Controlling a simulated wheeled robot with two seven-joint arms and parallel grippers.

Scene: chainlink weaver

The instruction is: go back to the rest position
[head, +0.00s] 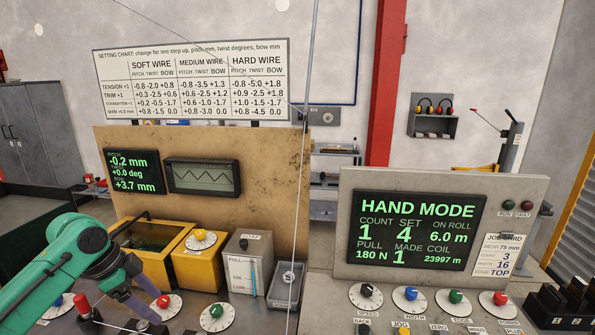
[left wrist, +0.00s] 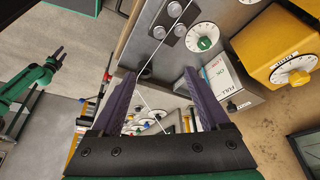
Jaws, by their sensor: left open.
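My left gripper (head: 142,305) reaches in from the lower left of the head view, over the bench near the white dials. In the left wrist view its two purple fingers (left wrist: 155,90) stand wide apart with nothing between them but the view of the bench edge and a thin wire behind. In the left wrist view a green arm with a dark gripper (left wrist: 54,60) shows at the far left, which looks like my right one; its jaws are too small to judge. It does not show in the head view.
A white dial with a red knob (head: 164,302) and one with a green knob (head: 215,316) lie close to the left gripper. Behind are a yellow box (head: 198,262), a grey FULL/OK gauge box (head: 248,262) and a tray (head: 287,284). A control console (head: 520,210) stands right.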

